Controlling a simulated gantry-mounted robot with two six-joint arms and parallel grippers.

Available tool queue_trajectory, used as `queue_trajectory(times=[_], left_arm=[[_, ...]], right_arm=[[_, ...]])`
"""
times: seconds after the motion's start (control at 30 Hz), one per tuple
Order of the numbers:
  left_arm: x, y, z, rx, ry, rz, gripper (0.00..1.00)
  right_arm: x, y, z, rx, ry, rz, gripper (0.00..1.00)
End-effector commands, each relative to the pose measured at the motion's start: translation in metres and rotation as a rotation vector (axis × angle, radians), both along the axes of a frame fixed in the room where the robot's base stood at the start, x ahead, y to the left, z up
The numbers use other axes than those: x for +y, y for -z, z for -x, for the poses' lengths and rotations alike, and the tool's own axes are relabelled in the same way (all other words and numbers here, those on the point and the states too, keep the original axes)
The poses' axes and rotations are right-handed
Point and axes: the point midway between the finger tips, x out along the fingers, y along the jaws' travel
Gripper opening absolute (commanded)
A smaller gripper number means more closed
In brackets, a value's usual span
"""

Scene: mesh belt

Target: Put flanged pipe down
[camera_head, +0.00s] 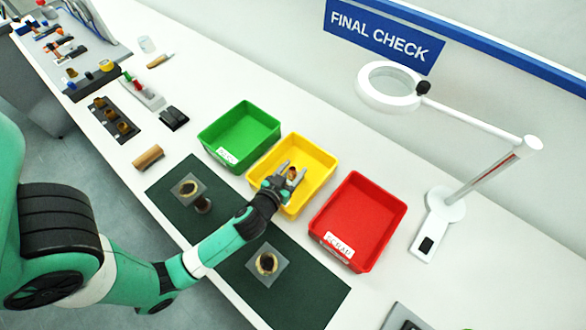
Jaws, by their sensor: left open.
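My left gripper (288,174) reaches into the yellow bin (320,160) with its fingers open. A small brown piece, probably the flanged pipe (292,173), shows between the fingertips inside the bin. The fingers partly hide it, and I cannot tell whether it touches the bin floor. My right gripper is out of view.
A green bin (240,130) stands left of the yellow one and a red bin (360,220) right of it, both empty. A dark green mat (310,290) under my left arm holds grey square plates with brown ring-shaped parts. A magnifier lamp (440,212) stands at right.

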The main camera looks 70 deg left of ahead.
Motion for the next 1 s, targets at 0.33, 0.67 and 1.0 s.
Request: queue_trajectory(times=[0.33, 0.67, 1.0], left_arm=[[-0.013, -0.017, 0.013, 0.001, 0.006, 0.000, 0.57], [-0.061, -0.056, 0.072, 0.011, 0.004, 0.002, 0.57], [-0.072, -0.055, 0.087, 0.001, 0.000, -0.001, 0.57]], right_arm=[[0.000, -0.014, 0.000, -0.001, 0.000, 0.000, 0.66], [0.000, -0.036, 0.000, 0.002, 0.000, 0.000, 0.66], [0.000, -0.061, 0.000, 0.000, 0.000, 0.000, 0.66]])
